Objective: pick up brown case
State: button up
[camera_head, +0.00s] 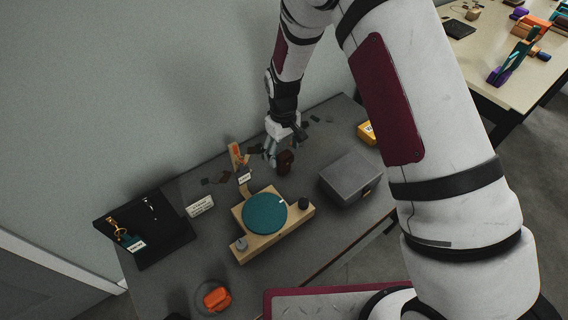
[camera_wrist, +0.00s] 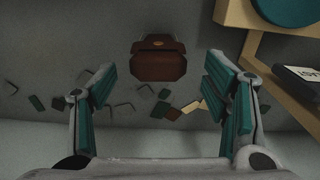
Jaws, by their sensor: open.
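The brown case (camera_head: 285,162) is a small dark brown piece on the grey table, to the right of my gripper's fingers in the head view. In the wrist view the brown case (camera_wrist: 158,60) lies ahead of the fingertips, midway between them, with a small gold mark on its upper part. My gripper (camera_head: 271,155) is open and empty above the table, close beside the case. In the wrist view my gripper (camera_wrist: 160,90) shows its teal-padded fingers spread apart, with the case beyond them and not between the pads.
A wooden press with a teal disc (camera_head: 265,214) stands in front of the case, and a grey box (camera_head: 349,178) to its right. Scraps (camera_wrist: 185,108) lie near the wall. A black board (camera_head: 145,228), a white card (camera_head: 200,205) and an orange item (camera_head: 217,298) are on the left.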

jog(key=shift+w+f+b, duration=0.15)
jog(key=shift+f+b, duration=0.25)
jog(key=shift+f, duration=2.35)
jog(key=c, duration=1.2)
